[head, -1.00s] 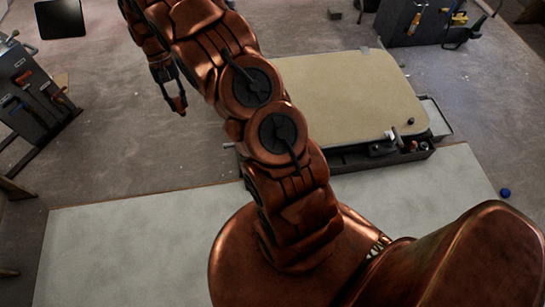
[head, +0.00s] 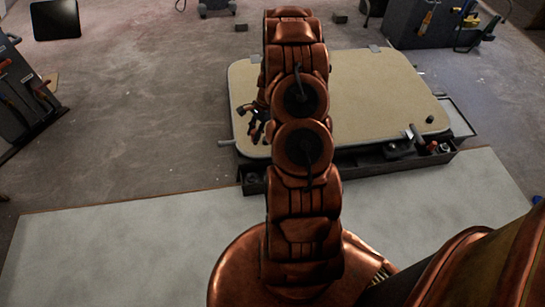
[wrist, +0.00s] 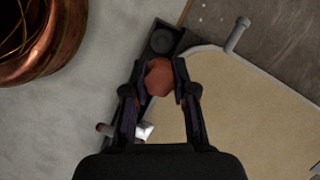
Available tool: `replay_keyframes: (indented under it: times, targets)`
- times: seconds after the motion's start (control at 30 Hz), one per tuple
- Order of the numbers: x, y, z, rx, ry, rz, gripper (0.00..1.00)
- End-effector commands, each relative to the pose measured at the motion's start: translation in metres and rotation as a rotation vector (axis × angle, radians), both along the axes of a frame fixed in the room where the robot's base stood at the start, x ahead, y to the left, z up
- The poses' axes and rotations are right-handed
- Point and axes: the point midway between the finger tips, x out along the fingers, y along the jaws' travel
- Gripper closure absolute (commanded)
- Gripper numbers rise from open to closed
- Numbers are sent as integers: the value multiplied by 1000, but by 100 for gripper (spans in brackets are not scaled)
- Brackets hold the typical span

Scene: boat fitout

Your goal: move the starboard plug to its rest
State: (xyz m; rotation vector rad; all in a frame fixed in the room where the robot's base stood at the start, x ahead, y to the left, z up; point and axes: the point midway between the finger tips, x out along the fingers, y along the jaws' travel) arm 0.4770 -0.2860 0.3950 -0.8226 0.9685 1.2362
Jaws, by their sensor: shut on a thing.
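My gripper (wrist: 159,82) is shut on a reddish-orange, rounded plug (wrist: 159,74) in the wrist view. I cannot tell from its look whether it is the starboard one. It is over the dark tray edge at a corner of the tan board (wrist: 240,110). A dark round fitting (wrist: 162,40) in the tray shows just beyond the plug; I cannot tell whether it is the rest. In the head view my gripper (head: 255,122) is at the board's left edge, partly hidden by my arm, and the plug is not clear there.
A grey peg (wrist: 237,35) sticks out from the board edge. A silver-headed tool (wrist: 144,131) lies by the tray. In the head view, a black block (head: 400,150) and small dark knob (head: 430,119) are at the right. The pale floor (head: 130,245) is clear.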

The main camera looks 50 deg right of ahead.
Motion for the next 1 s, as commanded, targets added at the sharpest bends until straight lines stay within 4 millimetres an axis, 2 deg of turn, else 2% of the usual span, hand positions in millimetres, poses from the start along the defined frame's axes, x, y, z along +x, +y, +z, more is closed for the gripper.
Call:
replay_keyframes:
  times: [0.03,0.1,0.3,0.67,1.0]
  targets:
    - [-11,-8,-28,6,4,-64,100]
    - [-21,-19,-48,3,1,-150,100]
    - [-44,-39,-85,2,0,-315,100]
    - [-51,-44,-100,1,0,-364,100]
    - [-51,-44,-130,1,-1,-362,100]
